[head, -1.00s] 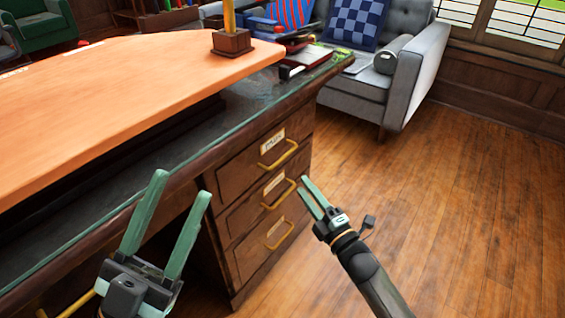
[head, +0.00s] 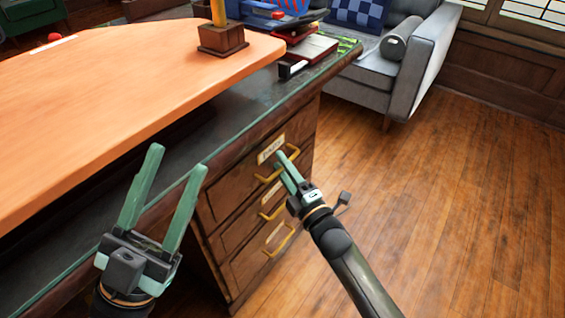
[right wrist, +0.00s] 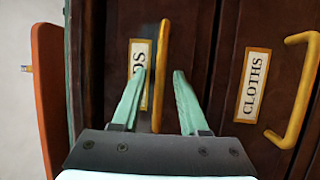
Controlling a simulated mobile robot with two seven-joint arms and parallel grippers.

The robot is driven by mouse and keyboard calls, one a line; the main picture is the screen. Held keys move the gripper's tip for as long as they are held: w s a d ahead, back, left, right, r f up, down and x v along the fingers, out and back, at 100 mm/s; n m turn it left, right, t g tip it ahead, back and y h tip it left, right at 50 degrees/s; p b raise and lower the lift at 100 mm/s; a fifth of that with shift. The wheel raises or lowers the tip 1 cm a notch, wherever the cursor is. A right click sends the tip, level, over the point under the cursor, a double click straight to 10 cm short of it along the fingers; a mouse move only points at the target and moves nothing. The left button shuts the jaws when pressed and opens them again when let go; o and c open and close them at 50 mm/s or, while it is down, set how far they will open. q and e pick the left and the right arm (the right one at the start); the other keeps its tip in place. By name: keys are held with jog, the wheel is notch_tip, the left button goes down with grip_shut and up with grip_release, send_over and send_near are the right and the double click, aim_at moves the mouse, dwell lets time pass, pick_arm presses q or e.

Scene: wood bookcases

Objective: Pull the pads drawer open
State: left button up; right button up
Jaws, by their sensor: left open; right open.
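The pads drawer (head: 235,188) is the top drawer of the dark wood desk pedestal and sits shut. Its label (right wrist: 138,62) is partly covered by a finger in the right wrist view, leaving "DS" readable. Its brass bar handle (right wrist: 162,50) stands between the fingers of my right gripper (right wrist: 160,73), which is open. In the head view my right gripper (head: 287,160) is at this handle (head: 263,178), hiding part of it. I cannot tell whether the fingers touch the handle. My left gripper (head: 178,160) is open and empty, left of the pedestal.
The cloths drawer, with its label (right wrist: 253,85) and brass handle (right wrist: 297,92), is just below, and a third drawer lies under it. The orange desktop (head: 120,90) overhangs at left. The wood floor (head: 440,210) in front of the drawers is clear.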

jog(key=shift+c, duration=0.2)
grip_shut()
dwell(1.1)
